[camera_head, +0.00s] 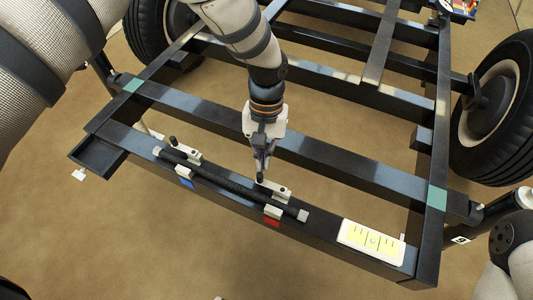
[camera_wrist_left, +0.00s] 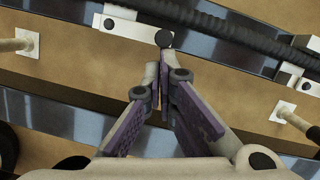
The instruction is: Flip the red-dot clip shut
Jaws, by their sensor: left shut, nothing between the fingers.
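The red-dot clip has a white block (camera_head: 273,212) above a red mark (camera_head: 271,222) on the front beam. Its white plate (camera_head: 279,191) and black knob (camera_head: 260,177) sit on the far side of the black hose (camera_head: 235,188). My left gripper (camera_head: 262,168) points down with its fingers together and empty, just above the knob. In the left wrist view the gripper (camera_wrist_left: 160,72) shows just short of the knob (camera_wrist_left: 164,38), with the plate (camera_wrist_left: 118,15) at the top. Any contact is unclear. My right gripper is out of view.
A blue-dot clip (camera_head: 187,173) stands to the left along the same hose. A white and yellow label plate (camera_head: 371,241) lies at the beam's right end. Crossbeams and wheels (camera_head: 495,105) surround an open gap over the brown floor (camera_head: 160,240).

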